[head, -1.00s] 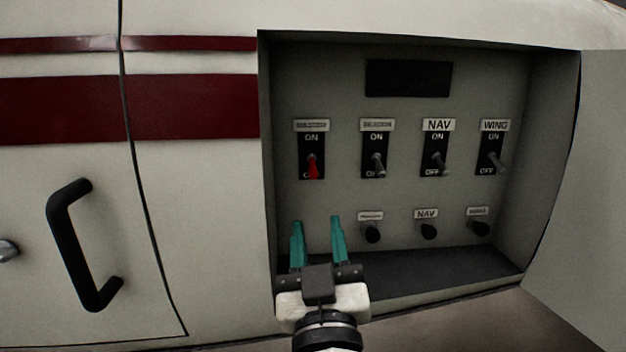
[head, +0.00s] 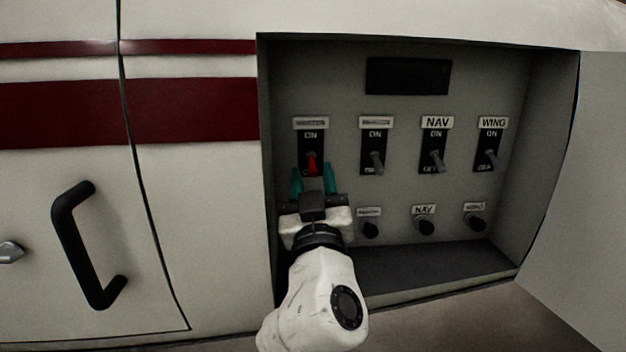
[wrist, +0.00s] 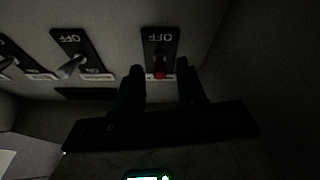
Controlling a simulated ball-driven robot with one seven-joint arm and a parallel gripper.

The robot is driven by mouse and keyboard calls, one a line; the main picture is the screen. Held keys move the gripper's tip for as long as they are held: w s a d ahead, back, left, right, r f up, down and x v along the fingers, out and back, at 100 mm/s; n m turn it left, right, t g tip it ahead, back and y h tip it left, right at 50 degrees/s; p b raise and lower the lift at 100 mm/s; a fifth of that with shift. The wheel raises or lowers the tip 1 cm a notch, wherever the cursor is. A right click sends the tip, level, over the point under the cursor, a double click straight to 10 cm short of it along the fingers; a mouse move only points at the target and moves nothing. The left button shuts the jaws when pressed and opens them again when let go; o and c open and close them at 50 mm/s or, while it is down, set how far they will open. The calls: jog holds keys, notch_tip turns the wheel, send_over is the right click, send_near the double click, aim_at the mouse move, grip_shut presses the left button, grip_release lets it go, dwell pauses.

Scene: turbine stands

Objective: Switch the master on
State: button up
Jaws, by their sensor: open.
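The master switch (head: 311,163) is a red toggle on a black plate at the left of the recessed panel. Its lever points down, away from the ON mark. My gripper (head: 312,181) is open, its two teal fingers at the lower left and right of the red lever in the head view. In the wrist view the picture is upside down and dark; the red tip (wrist: 159,75) shows between and just beyond the fingers of my gripper (wrist: 160,80). I cannot tell whether either finger touches the lever. The plate's lower end is partly hidden by my gripper in the head view.
Beacon (head: 376,160), NAV (head: 437,160) and WING (head: 490,158) toggles stand to the right, levers down. Several black knobs, one being the NAV knob (head: 425,226), sit below. The recess's left wall is close to my gripper. An open door (head: 585,180) stands at right.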

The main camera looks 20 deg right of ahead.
aim_at(312, 156)
jog(key=shift+c, duration=0.4)
grip_shut()
jog(key=shift+r+p, duration=0.25)
jog(key=shift+p, duration=0.3)
jog(key=g+p, duration=0.1)
jog(key=p, duration=0.1)
jog(key=r+p, duration=0.1)
jog(key=p, duration=0.2)
jog(key=shift+s+a+r+g+y, duration=0.2)
jog(key=shift+r+g+y, duration=0.1)
jog(key=shift+g, duration=0.1)
notch_tip(312, 156, up, 2)
jog(key=g+y+p, duration=0.1)
jog(key=g+p, duration=0.2)
jog(key=p, duration=0.9)
jog(key=shift+r+g+p, duration=0.1)
jog(key=shift+g+p, duration=0.2)
jog(key=shift+g, duration=0.1)
jog(key=g+p, duration=0.1)
jog(key=p, duration=0.2)
jog(key=g+y+p, duration=0.1)
jog(key=p, duration=0.2)
jog(key=r+g+p, duration=0.1)
jog(key=p, duration=0.2)
jog(key=shift+w+d+r, duration=0.1)
jog(key=shift+w+d, duration=0.05)
jog(key=shift+w, duration=0.1)
jog(key=shift+g+y+p, duration=0.3)
jog(key=shift+g+p, duration=0.1)
jog(key=shift+p, duration=0.25)
